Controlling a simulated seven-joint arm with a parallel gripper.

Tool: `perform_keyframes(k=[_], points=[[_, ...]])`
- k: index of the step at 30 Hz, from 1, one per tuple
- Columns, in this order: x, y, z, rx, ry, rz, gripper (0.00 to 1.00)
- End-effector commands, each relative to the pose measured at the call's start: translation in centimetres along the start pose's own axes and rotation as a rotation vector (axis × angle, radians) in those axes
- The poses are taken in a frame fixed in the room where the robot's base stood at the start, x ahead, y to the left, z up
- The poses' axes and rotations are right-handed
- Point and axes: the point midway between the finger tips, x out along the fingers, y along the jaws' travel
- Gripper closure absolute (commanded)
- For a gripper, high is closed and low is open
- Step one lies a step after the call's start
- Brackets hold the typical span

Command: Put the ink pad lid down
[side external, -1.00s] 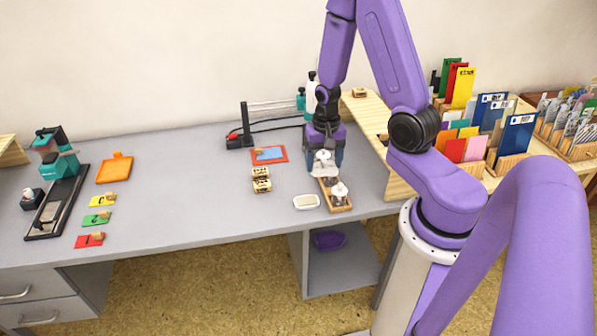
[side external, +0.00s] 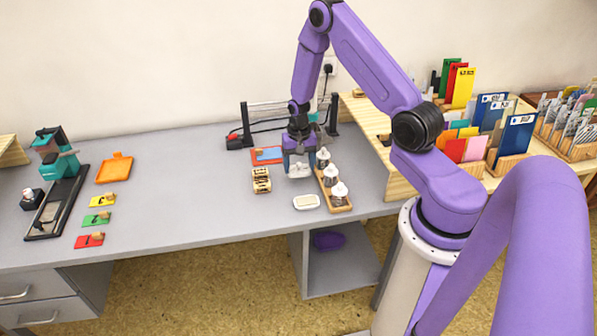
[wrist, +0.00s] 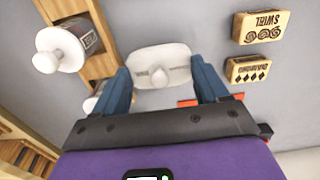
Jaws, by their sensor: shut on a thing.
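My gripper (side external: 299,158) is shut on a pale translucent lid (side external: 299,171) with a small knob. In the wrist view the lid (wrist: 148,57) sits between the two blue fingers, and its outer edge extends past their tips. My gripper holds it near the wooden rack, to the rack's left. A white ink pad (side external: 306,202) with a pale surface lies uncovered on the desk, a little nearer the camera than the lid. I cannot tell how far above the desk the lid is.
A wooden rack (side external: 343,208) with knobbed white-topped pieces stands just right of the lid. Wooden stamps (side external: 261,180) are left of it. A red-edged blue pad (side external: 267,155) lies behind the stamps. Bare grey desk lies further left.

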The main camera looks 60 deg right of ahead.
Motion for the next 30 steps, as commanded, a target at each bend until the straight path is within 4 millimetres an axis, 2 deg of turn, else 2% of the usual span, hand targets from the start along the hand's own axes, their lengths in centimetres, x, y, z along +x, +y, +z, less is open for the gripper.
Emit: perform_keyframes(k=[6, 9, 22, 23, 24, 25, 30], points=[[2.6, -0.1, -0.2, -0.001, -0.003, 0.002, 0.54], [3.3, -0.1, -0.3, -0.001, -0.001, 0.001, 0.54], [3.8, -0.1, -0.3, -0.001, -0.001, 0.001, 0.54], [3.8, -0.1, -0.3, -0.001, -0.001, 0.0, 0.2], [3.7, -0.1, -0.3, -0.001, 0.0, 0.0, 0.07], [3.7, -0.1, -0.3, -0.001, 0.0, 0.0, 0.01], [3.7, -0.1, -0.3, 0.0, 0.0, 0.0, 0.01]])
